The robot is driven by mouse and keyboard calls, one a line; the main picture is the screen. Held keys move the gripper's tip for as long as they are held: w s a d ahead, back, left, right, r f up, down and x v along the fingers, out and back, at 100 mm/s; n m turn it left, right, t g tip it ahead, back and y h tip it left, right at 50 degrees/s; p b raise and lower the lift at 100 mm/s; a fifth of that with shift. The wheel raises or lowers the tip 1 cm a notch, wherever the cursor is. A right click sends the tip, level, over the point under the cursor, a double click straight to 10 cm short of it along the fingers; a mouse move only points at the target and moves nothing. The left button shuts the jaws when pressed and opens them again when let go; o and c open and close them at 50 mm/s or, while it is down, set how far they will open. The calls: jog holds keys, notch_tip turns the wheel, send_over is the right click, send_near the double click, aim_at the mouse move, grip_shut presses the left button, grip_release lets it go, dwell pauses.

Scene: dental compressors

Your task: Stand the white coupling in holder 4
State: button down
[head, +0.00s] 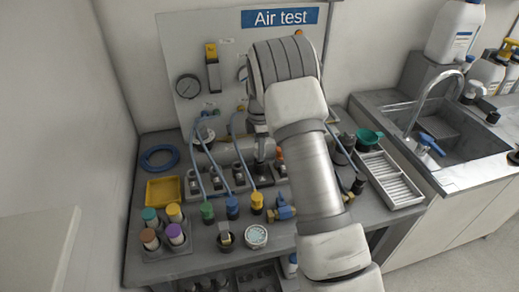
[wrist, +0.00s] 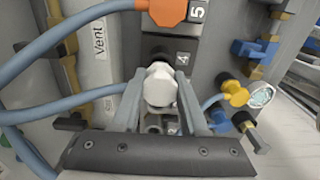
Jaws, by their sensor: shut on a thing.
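The white coupling (wrist: 160,84) is between the two fingers of my gripper (wrist: 160,100) in the wrist view, and the gripper is shut on it. Holder 4 (wrist: 183,58), a dark block with a "4" label, lies just beyond the coupling in that picture. The coupling covers part of the holder, so I cannot tell whether its lower end is in the holder or above it. In the head view my gripper (head: 261,150) points down over the back row of holders. The coupling cannot be made out there.
An orange connector (wrist: 168,11) on a blue hose sits beside the "5" label. Blue hoses (wrist: 70,30) cross left of the gripper. In the head view, green, blue and yellow connectors (head: 257,201) stand in front of the holder row. A slotted tray (head: 388,180) lies right.

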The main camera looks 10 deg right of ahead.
jog(key=shift+f+b, duration=0.7)
jog(key=shift+f, duration=0.45)
jog(key=shift+r, duration=0.1)
jog(key=shift+r+p, duration=0.35)
jog(key=shift+r, duration=0.25)
jog(key=shift+f, duration=0.25)
jog(key=shift+f+b, duration=0.55)
jog(key=shift+f, duration=0.05)
jog(key=shift+c, duration=1.8)
grip_release()
jog(key=shift+r, duration=0.1)
notch_tip(320, 180, up, 18)
jog(key=p, duration=0.1)
jog(key=shift+f, duration=0.25)
